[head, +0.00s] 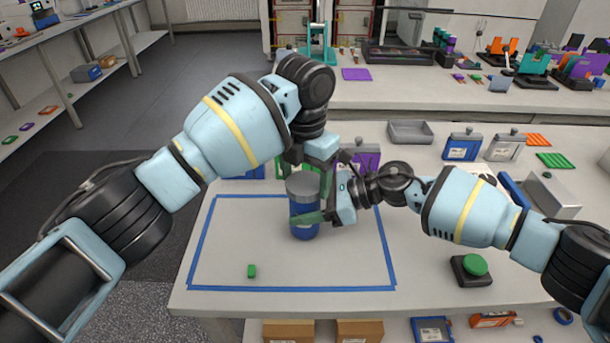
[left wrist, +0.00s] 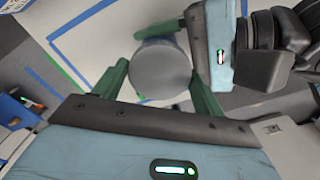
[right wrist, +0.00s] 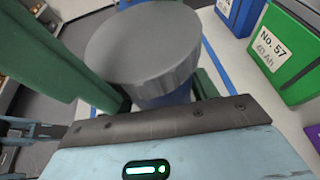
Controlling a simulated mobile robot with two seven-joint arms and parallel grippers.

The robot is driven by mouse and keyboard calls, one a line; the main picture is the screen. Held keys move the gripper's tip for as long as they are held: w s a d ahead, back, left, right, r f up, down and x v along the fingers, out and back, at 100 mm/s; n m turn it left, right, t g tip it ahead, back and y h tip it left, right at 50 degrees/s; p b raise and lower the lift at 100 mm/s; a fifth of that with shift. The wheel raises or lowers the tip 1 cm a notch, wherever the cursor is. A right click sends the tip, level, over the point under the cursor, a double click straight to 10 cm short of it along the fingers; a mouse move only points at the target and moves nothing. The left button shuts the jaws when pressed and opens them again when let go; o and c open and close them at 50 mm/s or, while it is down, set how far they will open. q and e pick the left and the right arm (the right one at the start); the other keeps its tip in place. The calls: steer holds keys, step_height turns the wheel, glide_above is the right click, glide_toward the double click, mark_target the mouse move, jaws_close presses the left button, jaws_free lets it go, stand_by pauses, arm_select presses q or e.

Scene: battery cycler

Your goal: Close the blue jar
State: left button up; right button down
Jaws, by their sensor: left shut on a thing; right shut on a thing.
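The blue jar (head: 304,226) stands upright on the table inside a blue tape rectangle. Its grey lid (head: 303,188) sits on top of the jar; whether it is fully seated I cannot tell. My left gripper (head: 308,180) comes from above and is shut on the lid, with the lid between its green fingers in the left wrist view (left wrist: 160,70). My right gripper (head: 312,216) comes from the right and is shut on the jar's body, below the lid. In the right wrist view the lid (right wrist: 145,45) hides most of the jar (right wrist: 178,96).
Battery boxes, one purple (head: 367,158) and one blue (head: 462,147), stand behind. A grey tray (head: 410,132) is at the back. A green button on a black base (head: 474,266) is at the right.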

arm_select(q)
steer(key=o, duration=0.9)
steer(key=shift+o, duration=0.2)
